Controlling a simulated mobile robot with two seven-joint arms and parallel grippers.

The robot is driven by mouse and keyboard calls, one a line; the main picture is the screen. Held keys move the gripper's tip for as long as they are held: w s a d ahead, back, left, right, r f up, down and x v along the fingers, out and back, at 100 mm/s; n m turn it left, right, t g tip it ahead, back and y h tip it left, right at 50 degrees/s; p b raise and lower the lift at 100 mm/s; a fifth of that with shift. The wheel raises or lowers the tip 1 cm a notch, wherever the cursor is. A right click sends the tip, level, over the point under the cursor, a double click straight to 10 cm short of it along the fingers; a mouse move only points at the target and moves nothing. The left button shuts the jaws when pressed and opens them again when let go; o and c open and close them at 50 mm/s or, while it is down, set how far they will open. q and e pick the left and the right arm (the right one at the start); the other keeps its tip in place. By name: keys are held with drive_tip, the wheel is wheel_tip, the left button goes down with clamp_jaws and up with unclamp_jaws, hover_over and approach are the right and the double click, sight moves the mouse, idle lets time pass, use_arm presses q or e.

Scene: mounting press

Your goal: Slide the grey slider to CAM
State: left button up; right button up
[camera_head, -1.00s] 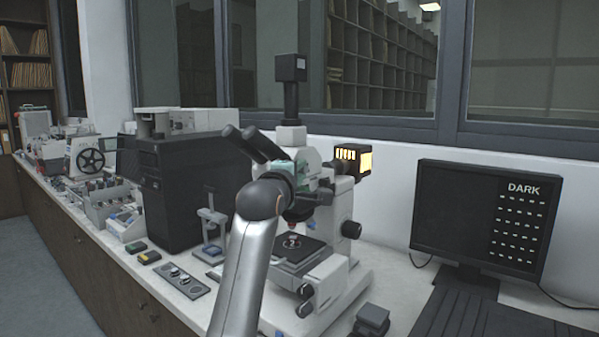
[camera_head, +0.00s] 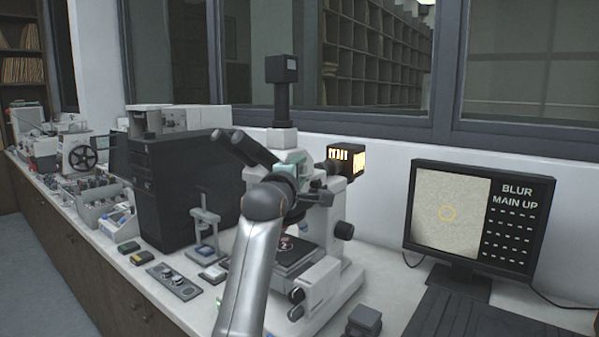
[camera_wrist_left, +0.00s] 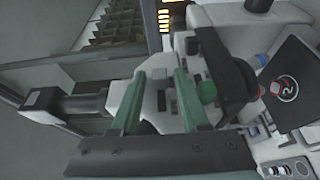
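The white microscope (camera_head: 318,222) stands on the bench, with a black camera on its top tube (camera_head: 281,100). My left arm comes up in front of it. My left gripper (camera_head: 300,172) is at the microscope head, its fingers partly hidden behind my wrist. In the left wrist view its two green fingers (camera_wrist_left: 160,75) are apart, with pale and dark parts of the head showing between them. I cannot make out the grey slider for certain, nor whether the fingers touch it. My right gripper is not in view.
A black box (camera_head: 185,190), a small stand (camera_head: 206,230) and a control strip (camera_head: 174,281) are left of the microscope.

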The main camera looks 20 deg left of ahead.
use_arm(q)
drive_tip(key=shift+o, duration=0.4)
drive_tip(key=shift+s, duration=0.65)
drive_tip(key=s+b, duration=0.2)
drive_tip(key=s, duration=0.9)
drive_tip(key=shift+d, duration=0.25)
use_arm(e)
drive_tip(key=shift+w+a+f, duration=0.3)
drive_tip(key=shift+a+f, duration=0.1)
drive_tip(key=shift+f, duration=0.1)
use_arm(q)
drive_tip(key=shift+s, duration=0.1)
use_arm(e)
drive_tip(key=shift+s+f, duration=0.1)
